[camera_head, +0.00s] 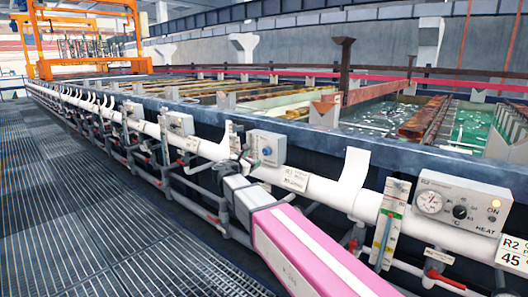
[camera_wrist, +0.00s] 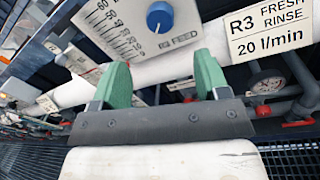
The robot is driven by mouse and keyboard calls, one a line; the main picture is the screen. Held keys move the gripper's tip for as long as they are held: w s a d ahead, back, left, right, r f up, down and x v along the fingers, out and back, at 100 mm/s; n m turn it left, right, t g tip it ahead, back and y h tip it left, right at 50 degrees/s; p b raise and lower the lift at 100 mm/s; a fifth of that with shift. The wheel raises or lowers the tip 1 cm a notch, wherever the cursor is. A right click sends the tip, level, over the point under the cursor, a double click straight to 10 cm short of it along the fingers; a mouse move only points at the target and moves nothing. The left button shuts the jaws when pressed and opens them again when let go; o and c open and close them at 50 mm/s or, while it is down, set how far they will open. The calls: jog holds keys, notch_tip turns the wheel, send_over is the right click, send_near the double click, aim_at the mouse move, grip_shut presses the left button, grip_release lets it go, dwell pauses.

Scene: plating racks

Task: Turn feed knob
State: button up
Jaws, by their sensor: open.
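The feed knob (camera_wrist: 159,17) is a blue round knob with a white pointer mark. It sits on a pale panel (camera_wrist: 108,22) printed with a number scale and the word FEED, near the top edge of the wrist view. In the head view a blue knob (camera_head: 267,151) shows on a grey box (camera_head: 277,140) on the tank's front pipe. My gripper (camera_wrist: 163,75) has two green fingers, spread apart and empty. In the wrist view the knob lies beyond the fingertips, roughly between them, not touching. In the head view my pink arm comes from below and its fingers are not clear.
A sign (camera_wrist: 268,30) reads R3 FRESH RINSE 20 l/min. White pipe (camera_head: 325,190) and red-handled valves (camera_head: 446,280) run along the tank front. A heat control box (camera_head: 464,203) is at right. Grated walkway (camera_head: 110,220) lies clear at left.

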aim_at(265, 152)
jog(key=x, duration=1)
jog(key=shift+w+d, duration=0.15)
jog(key=shift+w, duration=0.15)
jog(key=c, duration=0.9)
